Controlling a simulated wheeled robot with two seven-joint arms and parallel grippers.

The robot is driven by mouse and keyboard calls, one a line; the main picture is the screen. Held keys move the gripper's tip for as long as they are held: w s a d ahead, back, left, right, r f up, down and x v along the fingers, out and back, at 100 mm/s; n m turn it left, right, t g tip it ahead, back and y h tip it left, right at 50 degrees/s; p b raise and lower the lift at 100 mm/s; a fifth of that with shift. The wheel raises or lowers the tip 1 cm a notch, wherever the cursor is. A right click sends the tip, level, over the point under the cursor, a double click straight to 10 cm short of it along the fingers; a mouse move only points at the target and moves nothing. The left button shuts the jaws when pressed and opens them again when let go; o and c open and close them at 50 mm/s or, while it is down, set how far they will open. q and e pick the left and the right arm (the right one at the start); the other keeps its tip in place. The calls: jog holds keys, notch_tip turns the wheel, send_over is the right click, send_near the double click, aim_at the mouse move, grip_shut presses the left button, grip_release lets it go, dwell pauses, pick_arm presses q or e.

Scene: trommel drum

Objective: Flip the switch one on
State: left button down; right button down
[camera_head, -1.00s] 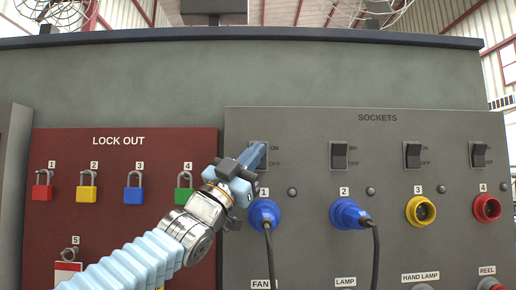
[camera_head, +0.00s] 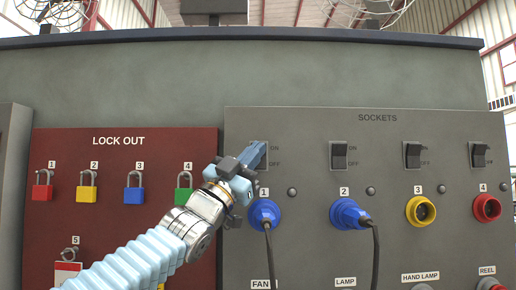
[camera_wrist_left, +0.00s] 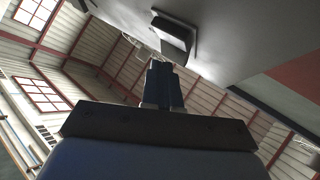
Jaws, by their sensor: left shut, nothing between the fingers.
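Switch one is at the left of the top row on the grey sockets panel, beside ON and OFF labels and above the number 1 label. In the head view my left gripper (camera_head: 256,152) covers most of it, so its position cannot be told there. In the left wrist view a switch (camera_wrist_left: 174,34) stands out from the panel just beyond the fingertips. My left gripper also shows there (camera_wrist_left: 160,68), with its fingers together and nothing between them. The fingertips are very close to the switch; whether they touch cannot be told. My right gripper is not in view.
More switches (camera_head: 338,155) stand in the row to the right. Blue plugs with cables fill sockets one (camera_head: 264,213) and two (camera_head: 347,213); yellow (camera_head: 420,211) and red (camera_head: 487,208) sockets are farther right. A red lock-out board (camera_head: 110,165) with padlocks is left.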

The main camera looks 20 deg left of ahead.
pick_arm(q)
jog(key=shift+w+a+r, duration=0.15)
jog(key=shift+w+r, duration=0.05)
jog(key=shift+w, duration=0.25)
dwell(0.6)
dwell(0.4)
jog(key=shift+s+d+f+b, duration=0.15)
jog(key=shift+s+f+b, duration=0.05)
jog(key=shift+s+b, duration=0.25)
jog(key=shift+s+d+f+b, duration=0.1)
jog(key=shift+s+f+b, duration=0.05)
jog(key=shift+s+b, duration=0.25)
jog(key=shift+s, duration=0.1)
jog(key=s+b, duration=0.1)
jog(key=s+d+f+b, duration=0.1)
jog(key=s, duration=0.1)
jog(key=s+b, duration=0.1)
jog(key=b, duration=0.1)
jog(key=shift+s+d+f, duration=0.15)
jog(key=shift+s+f, duration=0.05)
jog(key=shift+f, duration=0.15)
